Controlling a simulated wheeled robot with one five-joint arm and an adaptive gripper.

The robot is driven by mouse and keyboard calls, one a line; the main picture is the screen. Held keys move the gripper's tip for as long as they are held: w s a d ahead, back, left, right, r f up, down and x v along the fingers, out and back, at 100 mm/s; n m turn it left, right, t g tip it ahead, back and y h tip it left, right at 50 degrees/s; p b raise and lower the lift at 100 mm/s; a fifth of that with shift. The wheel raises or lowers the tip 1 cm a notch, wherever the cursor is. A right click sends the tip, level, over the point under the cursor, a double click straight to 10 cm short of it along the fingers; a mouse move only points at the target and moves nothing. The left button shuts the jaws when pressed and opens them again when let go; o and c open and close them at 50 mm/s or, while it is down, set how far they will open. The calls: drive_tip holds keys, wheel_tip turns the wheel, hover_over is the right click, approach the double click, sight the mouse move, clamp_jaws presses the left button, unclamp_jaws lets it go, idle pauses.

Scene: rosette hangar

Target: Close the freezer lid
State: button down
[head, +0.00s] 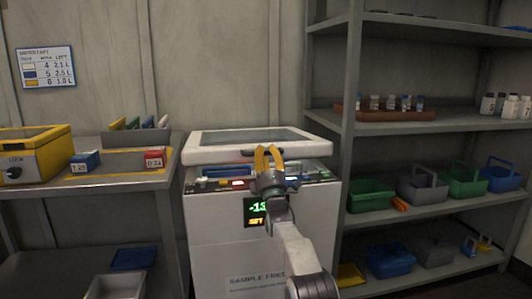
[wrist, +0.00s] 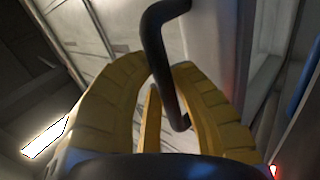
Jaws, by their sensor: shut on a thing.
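The sample freezer (head: 212,225) stands in the middle of the head view, white, with a green-lit display (head: 256,208) on its front. Its white-framed lid (head: 210,152) is raised a little above the body, with a gap showing blue contents (head: 222,171) inside. My gripper (head: 268,152) has yellow fingers and is at the lid's front edge. In the wrist view my gripper (wrist: 165,80) is closed around a dark bent bar, the lid handle (wrist: 157,38). In the head view the fingers mostly hide the handle.
A grey bench (head: 115,183) with a yellow lock box (head: 38,150) and small red and blue boxes stands close on the left. A grey shelf unit (head: 345,125) with bottles and coloured baskets stands close on the right. A wall lies behind the freezer.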

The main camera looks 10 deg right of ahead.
drive_tip(key=shift+s+r, duration=0.15)
drive_tip(key=shift+r, duration=0.15)
drive_tip(key=c, duration=1.3)
unclamp_jaws()
drive_tip(key=shift+s+d, duration=0.1)
drive_tip(key=shift+f, duration=0.15)
drive_tip(key=shift+f, duration=0.1)
drive_tip(key=shift+s+f, duration=0.4)
drive_tip(key=v, duration=1)
drive_tip(key=shift+s, duration=0.3)
drive_tip(key=shift+o, duration=0.3)
